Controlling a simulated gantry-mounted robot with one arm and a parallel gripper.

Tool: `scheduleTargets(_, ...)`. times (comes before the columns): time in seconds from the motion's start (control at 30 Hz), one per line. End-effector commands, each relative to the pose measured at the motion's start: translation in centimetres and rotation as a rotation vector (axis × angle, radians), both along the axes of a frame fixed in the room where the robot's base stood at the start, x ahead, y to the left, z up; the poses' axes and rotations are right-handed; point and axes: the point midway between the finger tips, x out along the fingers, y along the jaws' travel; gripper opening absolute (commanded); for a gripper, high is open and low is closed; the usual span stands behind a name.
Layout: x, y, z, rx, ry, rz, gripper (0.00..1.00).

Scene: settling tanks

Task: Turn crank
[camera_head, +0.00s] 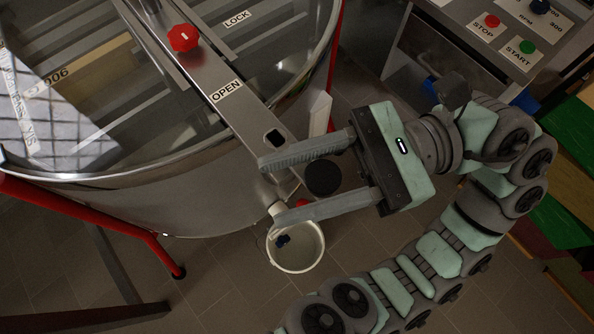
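A dark round knob (323,177), which looks like the crank's grip seen end-on, shows between the two fingers of my gripper (274,191). The fingers are wide apart and point left, towards the rim of the metal tank (190,190). There are visible gaps between the knob and both fingers.
A pale round bucket (322,254) is below the lower finger on the tiled floor. Red tank legs (90,213) stand at the left. A control panel (460,14) with red STOP and green START buttons is at the upper right. Coloured wooden boxes (570,135) stand at the right edge.

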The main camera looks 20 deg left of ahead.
Motion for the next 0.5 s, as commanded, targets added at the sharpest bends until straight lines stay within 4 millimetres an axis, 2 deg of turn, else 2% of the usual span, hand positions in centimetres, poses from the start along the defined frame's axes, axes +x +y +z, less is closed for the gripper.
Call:
scheduleTargets(0.13,0.0,0.0,0.0,0.000,0.000,-0.001,0.57)
scheduleTargets(0.37,0.1,0.0,0.0,-0.001,0.001,-0.002,0.57)
scheduleTargets(0.5,0.1,0.0,1.1,-0.001,-0.001,-0.002,0.57)
